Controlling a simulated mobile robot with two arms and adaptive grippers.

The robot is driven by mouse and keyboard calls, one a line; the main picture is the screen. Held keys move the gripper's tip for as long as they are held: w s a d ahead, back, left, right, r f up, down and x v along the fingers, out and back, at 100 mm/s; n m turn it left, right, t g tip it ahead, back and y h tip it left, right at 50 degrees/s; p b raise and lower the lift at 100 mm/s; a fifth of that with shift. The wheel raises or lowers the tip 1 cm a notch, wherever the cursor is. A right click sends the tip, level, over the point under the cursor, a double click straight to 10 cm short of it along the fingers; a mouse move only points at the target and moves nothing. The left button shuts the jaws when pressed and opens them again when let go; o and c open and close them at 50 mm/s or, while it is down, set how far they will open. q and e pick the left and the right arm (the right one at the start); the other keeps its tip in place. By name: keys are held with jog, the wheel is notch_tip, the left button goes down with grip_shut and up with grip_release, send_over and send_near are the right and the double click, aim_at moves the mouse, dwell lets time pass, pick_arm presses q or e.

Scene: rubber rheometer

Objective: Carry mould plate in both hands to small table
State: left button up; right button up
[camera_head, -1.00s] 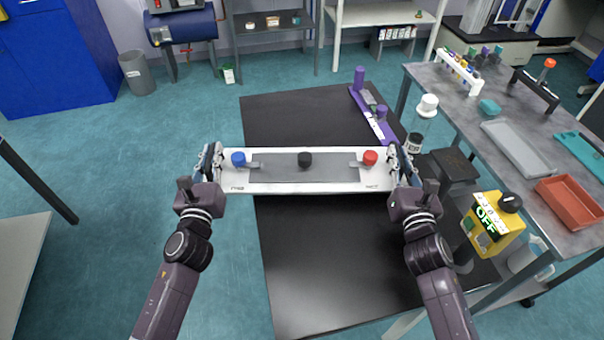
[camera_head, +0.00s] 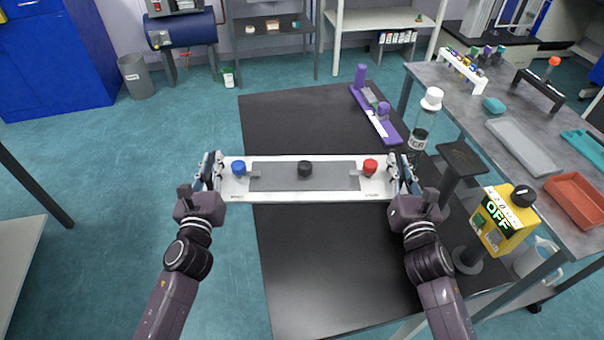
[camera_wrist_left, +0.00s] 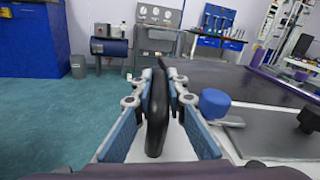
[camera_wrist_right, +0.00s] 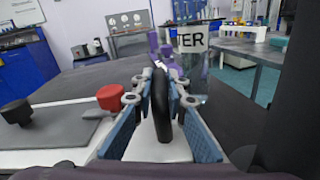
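The mould plate (camera_head: 305,193) is a long white plate with a grey centre strip and blue, black and red knobs. It spans level between my two hands, over the black table and its left edge. My left gripper (camera_head: 212,168) is at the plate's left end and my right gripper (camera_head: 398,170) at its right end. In the left wrist view a dark upright handle (camera_wrist_left: 157,115) sits between the finger pads. In the right wrist view a like handle (camera_wrist_right: 161,105) sits between the pads. Both grippers look closed around these handles. Which table is the small one is not clear.
The black table (camera_head: 330,265) has bare top before and behind the plate. A purple rack (camera_head: 376,118), a clear cylinder (camera_head: 424,125) and a yellow OFF box (camera_head: 500,220) stand right. A grey bench (camera_head: 470,100) lies beyond. A pale table (camera_head: 18,260) is at left; floor between is clear.

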pick_arm(q)
jog(key=o, duration=0.5)
jog(key=shift+s+r, duration=0.1)
jog(key=shift+s, duration=0.05)
jog(key=shift+c, duration=0.2)
pick_arm(e)
jog(key=o, duration=0.4)
jog(key=shift+s+d+r, duration=0.1)
jog(key=shift+s+d, duration=0.05)
jog(key=shift+o, duration=0.2)
pick_arm(q)
jog(key=shift+s, duration=0.45)
pick_arm(e)
jog(key=s, duration=1.2)
jog(key=shift+d, duration=0.15)
pick_arm(q)
jog(key=s, duration=1.1)
jog(key=shift+d, duration=0.25)
